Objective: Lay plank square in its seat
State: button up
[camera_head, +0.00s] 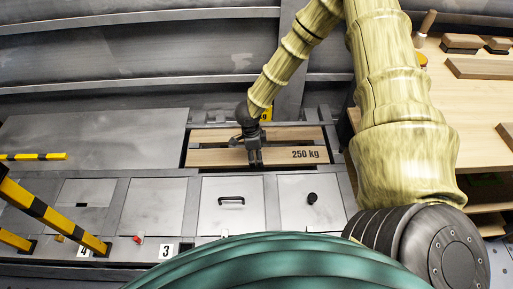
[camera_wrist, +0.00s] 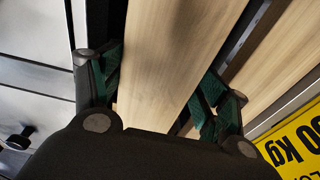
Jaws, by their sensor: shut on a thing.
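A light wooden plank (camera_head: 220,157) lies lengthwise over a framed opening (camera_head: 185,158) in the grey deck, with "250 kg" printed near its right end. My gripper (camera_head: 253,157) reaches down onto it near the middle. In the wrist view my gripper (camera_wrist: 160,88) has one finger at each long edge of the plank (camera_wrist: 170,60), shut across its width. A second plank (camera_head: 290,133) lies behind it in the same opening, with a dark gap between; it also shows in the wrist view (camera_wrist: 275,75). The plank's underside and how it rests are hidden.
Grey hatch panels (camera_head: 232,205) with a black handle (camera_head: 231,200) and a knob (camera_head: 311,198) lie in front. A yellow sign (camera_wrist: 295,145) is beside the second plank. Yellow-black bars (camera_head: 50,215) stand at left. A wooden bench (camera_head: 470,100) stands at right.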

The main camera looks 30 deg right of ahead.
jog(key=o, duration=1.5)
notch_tip(320, 180, up, 12)
jog(key=a, duration=0.1)
jog(key=shift+w, duration=0.35)
jog(key=shift+a, duration=0.1)
